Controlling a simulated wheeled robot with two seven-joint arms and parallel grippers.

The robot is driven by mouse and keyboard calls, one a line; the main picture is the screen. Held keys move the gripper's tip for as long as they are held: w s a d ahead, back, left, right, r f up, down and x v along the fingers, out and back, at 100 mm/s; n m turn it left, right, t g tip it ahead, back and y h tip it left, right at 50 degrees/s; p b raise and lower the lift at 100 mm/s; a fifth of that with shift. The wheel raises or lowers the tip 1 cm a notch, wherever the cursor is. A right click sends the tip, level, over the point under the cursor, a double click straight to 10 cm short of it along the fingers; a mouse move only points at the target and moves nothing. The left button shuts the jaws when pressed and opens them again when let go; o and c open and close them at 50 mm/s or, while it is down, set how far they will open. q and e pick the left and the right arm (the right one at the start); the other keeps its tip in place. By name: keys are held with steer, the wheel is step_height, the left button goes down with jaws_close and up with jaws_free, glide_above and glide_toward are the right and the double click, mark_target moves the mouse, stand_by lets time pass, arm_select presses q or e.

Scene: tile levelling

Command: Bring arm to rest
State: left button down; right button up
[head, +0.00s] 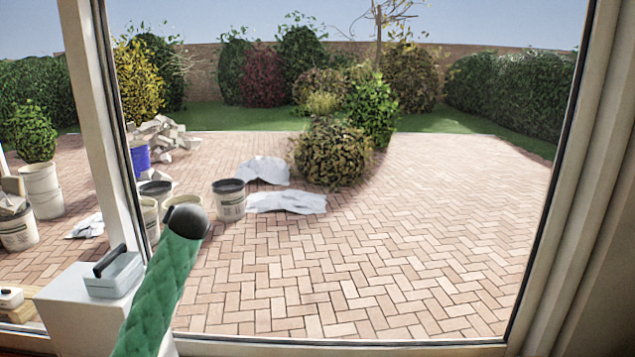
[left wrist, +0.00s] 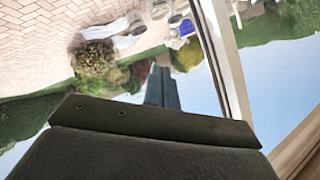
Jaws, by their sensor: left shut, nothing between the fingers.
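My left gripper (left wrist: 163,88) shows in the left wrist view as dark fingers held together, beyond the dark edge of its body. The fingers are shut with nothing between them. They stand out against the garden and sky, which appear upside down, and touch nothing that I can see. In the head view a green quilted sleeve with a dark rounded end rises from the bottom left; it looks like part of my left arm. The left fingers do not show in the head view. My right gripper is in neither view.
A grey case with a dark handle (head: 114,275) sits on a white block (head: 75,310) close beside the green sleeve. A large window frame (head: 572,200) surrounds the view. Beyond it are a brick patio (head: 400,260), a lidded bucket (head: 229,202) and rubble (head: 160,135).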

arm_select(q)
steer(key=s+d+f+g+h, duration=0.2)
steer(key=s+d+f, duration=0.6)
steer(key=s, duration=0.5)
steer(key=s+d+f+m+g+h+p, duration=0.1)
steer(key=s+d+f+h, duration=0.3)
steer(key=s+f, duration=0.7)
steer(key=s+d+f+g+h, duration=0.1)
steer(key=s+d+f+g, duration=0.1)
steer(key=s+d+f, duration=0.9)
steer(key=s+f+g, duration=0.2)
steer(key=s+f, duration=0.2)
steer(key=s, duration=0.7)
steer(key=s+f+g, duration=0.2)
steer(key=s+f, duration=0.3)
steer(key=s, duration=0.7)
steer(key=shift+a+h+p, duration=0.4)
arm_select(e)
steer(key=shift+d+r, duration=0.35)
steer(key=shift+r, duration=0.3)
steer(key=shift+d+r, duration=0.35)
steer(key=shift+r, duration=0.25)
